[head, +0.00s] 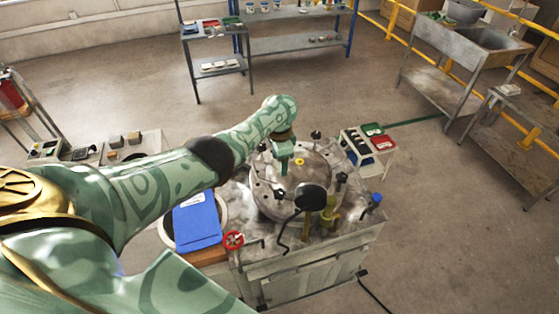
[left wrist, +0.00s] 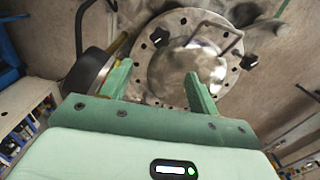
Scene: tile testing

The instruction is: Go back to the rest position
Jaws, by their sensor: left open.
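My left arm reaches in from the left in the head view, patterned in green. Its gripper (head: 282,156) is above the round metal vessel (head: 262,203) on the workbench. In the left wrist view the two green fingers of this gripper (left wrist: 160,88) stand apart with nothing between them. Beyond them shows the round metal flange (left wrist: 165,28) with bolt holes, a shiny dome and black knobs. The gap between fingers and vessel is hard to judge. My right gripper is not seen in either view.
A blue clipboard-like item (head: 198,222) and a red handwheel (head: 233,240) are at the bench's left front. A black round gauge (head: 311,197) rises from the vessel's front. A small rack with red and green trays (head: 372,130) stands behind right.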

